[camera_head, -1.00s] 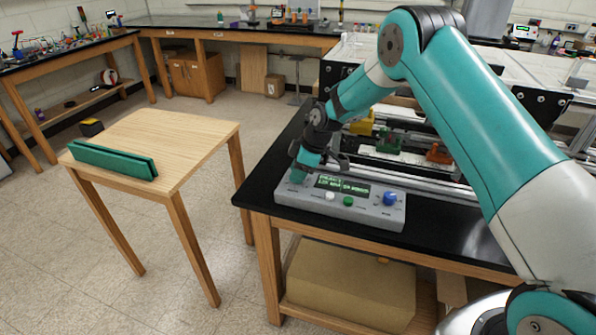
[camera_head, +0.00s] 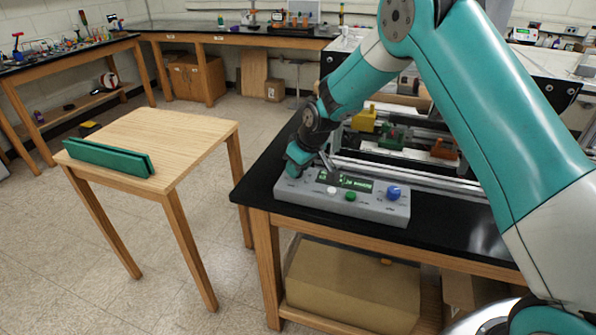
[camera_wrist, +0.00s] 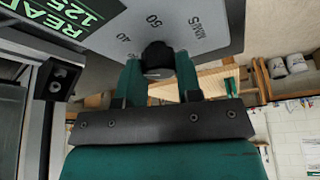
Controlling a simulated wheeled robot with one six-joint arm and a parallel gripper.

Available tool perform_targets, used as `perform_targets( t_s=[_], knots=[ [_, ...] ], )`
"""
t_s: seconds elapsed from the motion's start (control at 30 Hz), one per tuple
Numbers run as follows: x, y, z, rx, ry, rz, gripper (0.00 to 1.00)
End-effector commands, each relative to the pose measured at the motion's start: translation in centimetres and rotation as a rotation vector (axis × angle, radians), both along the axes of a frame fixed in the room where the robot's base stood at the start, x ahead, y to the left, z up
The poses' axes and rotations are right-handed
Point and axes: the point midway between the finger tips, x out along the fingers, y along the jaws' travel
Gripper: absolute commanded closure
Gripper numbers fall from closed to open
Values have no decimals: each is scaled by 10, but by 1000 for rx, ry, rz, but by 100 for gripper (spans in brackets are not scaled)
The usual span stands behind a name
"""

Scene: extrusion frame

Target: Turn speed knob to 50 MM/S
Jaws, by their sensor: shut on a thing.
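The grey control box (camera_head: 372,211) sits on the black bench top. Its left end, with the speed knob, is hidden behind my gripper (camera_head: 292,166) in the head view. In the wrist view, the dark speed knob (camera_wrist: 157,57) sits between the two teal fingers of my gripper (camera_wrist: 157,70), which is shut on it. The knob's pointer is not clear. Part of the green display (camera_wrist: 62,22) reads "READ" and "125".
A white button (camera_head: 331,189), a green button (camera_head: 350,197) and a blue knob (camera_head: 393,192) are on the same box. Metal rails with yellow, green and orange blocks lie behind it. A wooden table (camera_head: 165,130) with a green part (camera_head: 110,158) stands to the left, across a gap.

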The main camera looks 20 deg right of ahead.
Motion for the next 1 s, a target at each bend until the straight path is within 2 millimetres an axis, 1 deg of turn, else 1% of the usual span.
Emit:
perform_targets(
  t_s=[1.0],
  knots=[
    [0, 4, 0, 1, -2, -961, 91]
  ],
)
